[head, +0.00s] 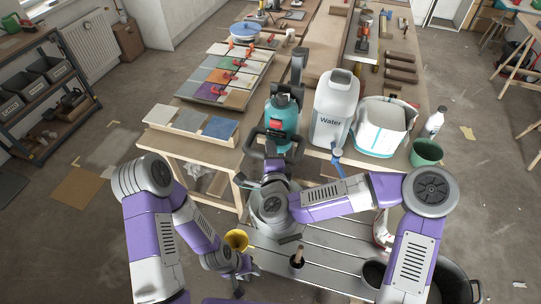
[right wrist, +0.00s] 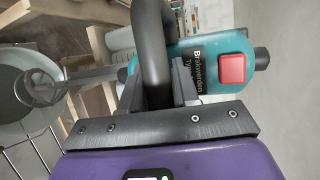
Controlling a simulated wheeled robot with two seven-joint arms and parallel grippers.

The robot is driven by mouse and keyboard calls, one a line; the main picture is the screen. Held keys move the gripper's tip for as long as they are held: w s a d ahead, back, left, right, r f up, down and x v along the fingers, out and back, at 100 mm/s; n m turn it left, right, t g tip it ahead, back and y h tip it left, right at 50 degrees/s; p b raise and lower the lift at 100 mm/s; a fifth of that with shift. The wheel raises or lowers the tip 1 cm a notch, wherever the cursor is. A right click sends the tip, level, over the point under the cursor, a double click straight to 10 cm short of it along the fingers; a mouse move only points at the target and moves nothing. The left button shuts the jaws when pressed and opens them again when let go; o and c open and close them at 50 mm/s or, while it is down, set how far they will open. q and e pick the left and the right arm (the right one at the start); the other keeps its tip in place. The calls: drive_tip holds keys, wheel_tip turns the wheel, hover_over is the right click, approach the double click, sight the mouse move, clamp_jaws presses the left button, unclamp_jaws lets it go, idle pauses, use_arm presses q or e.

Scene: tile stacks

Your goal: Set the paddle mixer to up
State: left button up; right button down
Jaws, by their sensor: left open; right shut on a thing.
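The paddle mixer (head: 283,121) has a teal body, a red button and black handles; it is at the front edge of the wooden table in the head view. My right gripper (head: 272,167) is shut on its black handle. In the right wrist view, the teal mixer body (right wrist: 208,52) lies just beyond my right gripper (right wrist: 158,88), with the handle between the fingers. The shaft and paddle (right wrist: 62,90) show at left by a pale bucket (right wrist: 22,112); how deep the paddle sits is unclear. My left gripper (head: 239,284) is low, open and empty, below the yellow cup.
A Water canister (head: 335,108), a white bag (head: 381,127) and a green cup (head: 426,152) stand right of the mixer. Tile samples (head: 189,121) lie at left. A slatted bench (head: 325,262) is below, with a yellow cup (head: 236,240) and a dark bucket (head: 452,285).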

drive_tip(key=shift+a+r+p, duration=0.1)
drive_tip(key=shift+r+p, duration=0.3)
drive_tip(key=shift+r, duration=0.6)
drive_tip(key=shift+w+r, duration=0.1)
drive_tip(key=c, duration=0.9)
unclamp_jaws()
drive_tip(key=shift+c, duration=0.2)
drive_tip(key=shift+s, duration=0.4)
drive_tip(key=v, duration=0.7)
